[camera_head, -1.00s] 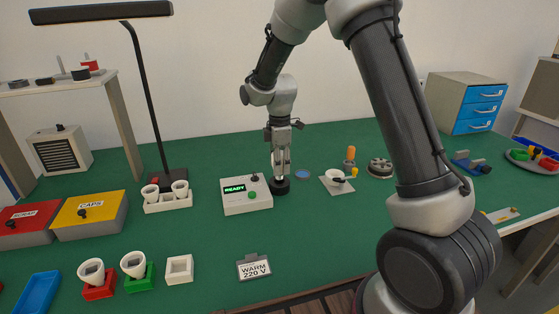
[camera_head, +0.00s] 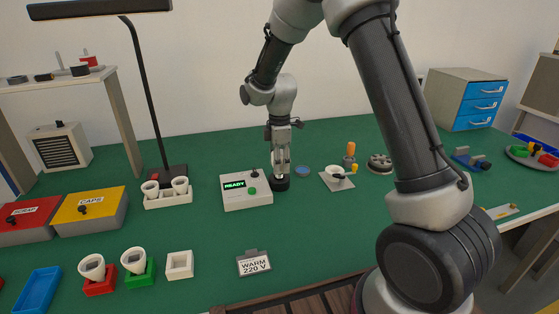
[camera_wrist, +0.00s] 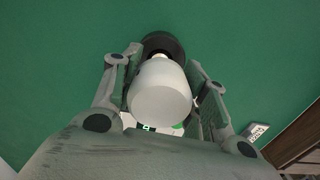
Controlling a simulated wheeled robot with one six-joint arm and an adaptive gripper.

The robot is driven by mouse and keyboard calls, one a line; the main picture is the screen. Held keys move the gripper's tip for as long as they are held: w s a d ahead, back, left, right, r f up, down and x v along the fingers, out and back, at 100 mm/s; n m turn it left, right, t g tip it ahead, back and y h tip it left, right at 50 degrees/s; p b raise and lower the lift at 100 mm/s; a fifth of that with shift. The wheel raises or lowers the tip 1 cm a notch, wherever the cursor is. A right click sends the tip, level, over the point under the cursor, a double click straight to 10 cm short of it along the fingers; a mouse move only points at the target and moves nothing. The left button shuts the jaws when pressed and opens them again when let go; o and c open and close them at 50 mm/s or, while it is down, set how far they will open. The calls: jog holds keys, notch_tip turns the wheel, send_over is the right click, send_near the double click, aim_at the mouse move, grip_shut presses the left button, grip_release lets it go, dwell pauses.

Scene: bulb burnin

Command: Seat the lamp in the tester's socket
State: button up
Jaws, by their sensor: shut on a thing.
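The white lamp (camera_wrist: 160,95) is between the two fingers of my gripper (camera_wrist: 163,78) in the wrist view, its wide rounded end towards the camera. Its narrow neck points at the round black socket (camera_wrist: 163,43). In the head view my gripper (camera_head: 280,170) points straight down at the black socket (camera_head: 279,184), just right of the tester (camera_head: 246,199). The tester's green display reads READY. My gripper is shut on the lamp. The lamp's base is hidden, so I cannot tell how deep it sits in the socket.
A holder (camera_head: 168,201) with white cups stands left of the tester. A card (camera_head: 254,264) reading WARM 220 V lies in front. A grey plate (camera_head: 336,181) with a white cup is to the right. The green bench (camera_head: 210,235) is clear in front of the tester.

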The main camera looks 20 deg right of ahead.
jog(key=shift+f, duration=0.95)
dwell(1.0)
jog(key=o, duration=1.1)
jog(key=shift+c, duration=0.2)
notch_tip(320, 180, up, 12)
jog(key=shift+m, duration=0.3)
